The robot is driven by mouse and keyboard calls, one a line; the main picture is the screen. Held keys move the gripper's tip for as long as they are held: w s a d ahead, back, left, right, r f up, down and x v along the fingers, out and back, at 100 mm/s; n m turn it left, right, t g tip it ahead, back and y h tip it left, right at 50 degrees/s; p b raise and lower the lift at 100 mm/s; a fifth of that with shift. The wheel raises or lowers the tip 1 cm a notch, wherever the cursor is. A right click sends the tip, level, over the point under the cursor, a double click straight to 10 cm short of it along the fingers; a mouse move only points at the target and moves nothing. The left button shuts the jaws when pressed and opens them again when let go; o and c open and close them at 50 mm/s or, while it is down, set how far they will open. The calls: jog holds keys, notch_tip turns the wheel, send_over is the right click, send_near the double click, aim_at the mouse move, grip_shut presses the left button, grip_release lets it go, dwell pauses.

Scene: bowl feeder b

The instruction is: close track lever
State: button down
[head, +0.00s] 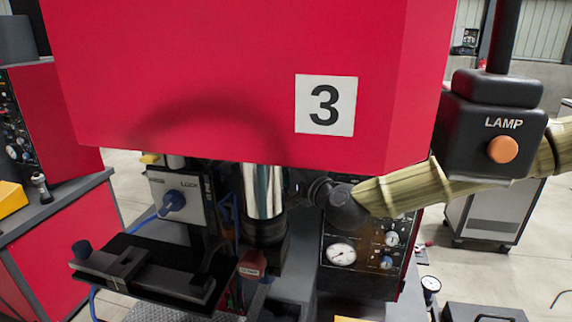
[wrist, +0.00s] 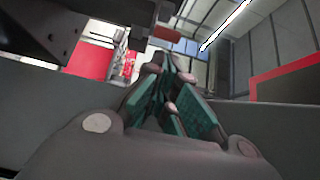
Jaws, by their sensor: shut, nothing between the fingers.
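A small red handle-like piece with a pale label (head: 252,264) sits below the shiny cylinder at the lower middle of the head view. It may be the track lever, but its label is too small to read. A black track (head: 150,278) with a block on it runs beside it at the lower left. My gripper (wrist: 167,62) shows in the wrist view with its teal-padded fingers together at the tips and nothing held. A small dull-red piece (wrist: 167,34) appears just beyond the fingertips; I cannot tell whether they touch. I cannot make out my gripper in the head view.
A large red housing marked 3 (head: 230,70) hangs over the work area. A black lamp box (head: 492,125) with an orange button is at the right. A switch box with a blue knob (head: 178,200) and a gauge panel (head: 342,254) flank the shiny cylinder (head: 262,190).

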jog(key=p+x, duration=0.1)
jog(key=x, duration=0.4)
jog(key=shift+d+p, duration=0.15)
jog(key=shift+p, duration=0.15)
